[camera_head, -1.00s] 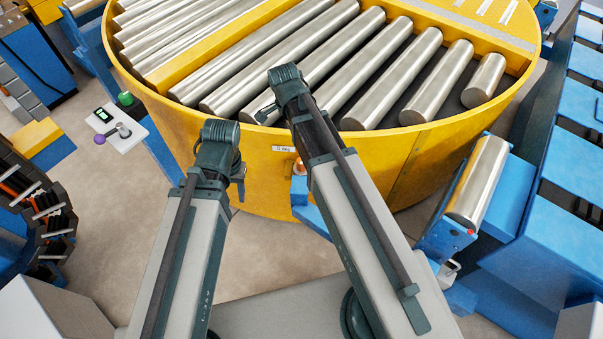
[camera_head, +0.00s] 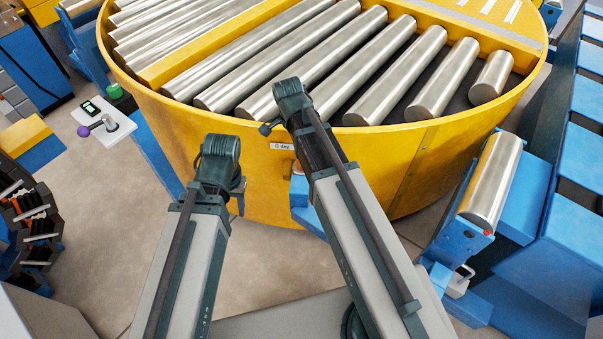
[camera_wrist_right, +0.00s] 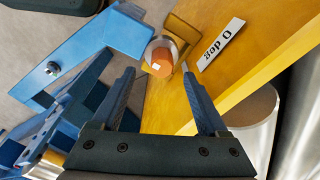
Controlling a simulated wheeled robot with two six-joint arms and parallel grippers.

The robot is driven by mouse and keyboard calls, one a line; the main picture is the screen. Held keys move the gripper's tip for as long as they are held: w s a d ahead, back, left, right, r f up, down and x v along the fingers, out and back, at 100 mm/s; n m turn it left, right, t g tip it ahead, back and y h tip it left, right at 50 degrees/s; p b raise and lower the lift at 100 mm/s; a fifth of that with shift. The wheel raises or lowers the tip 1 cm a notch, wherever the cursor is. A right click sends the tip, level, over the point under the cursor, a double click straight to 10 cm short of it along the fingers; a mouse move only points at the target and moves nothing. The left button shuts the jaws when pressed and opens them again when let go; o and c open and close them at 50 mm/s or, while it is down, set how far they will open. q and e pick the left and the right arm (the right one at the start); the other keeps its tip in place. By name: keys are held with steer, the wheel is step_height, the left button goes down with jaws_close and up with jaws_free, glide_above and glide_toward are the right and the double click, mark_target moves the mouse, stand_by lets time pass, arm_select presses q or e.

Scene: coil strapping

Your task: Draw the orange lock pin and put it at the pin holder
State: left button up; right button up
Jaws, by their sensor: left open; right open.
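The orange lock pin (camera_wrist_right: 162,55) sits in a yellow bracket on the turntable's side, beside the "0 deg" label, in the right wrist view. It also shows small beside my right forearm in the head view (camera_head: 297,168). My right gripper (camera_wrist_right: 158,72) is open, its fingers either side of the line to the pin, with nothing held. In the head view my right arm hides most of that gripper. My left gripper (camera_head: 239,196) hangs by the turntable's wall, left of the pin, and is open. I cannot tell which thing is the pin holder.
The yellow turntable (camera_head: 420,155) with steel rollers fills the back. A blue bracket (camera_wrist_right: 95,45) stands close beside the pin. A white panel (camera_head: 108,130) with a purple knob is at the left. A blue roller stand (camera_head: 455,240) is at the right. Bare floor lies left of my arms.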

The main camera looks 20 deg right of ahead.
steer(key=shift+w+d+f+b, duration=0.1)
steer(key=shift+d+f+b, duration=0.1)
steer(key=shift+f+b, duration=1.1)
steer(key=shift+w+d+f+b, duration=0.1)
steer(key=shift+d+f+b, duration=0.05)
steer(key=shift+f+b, duration=1.1)
jaws_close()
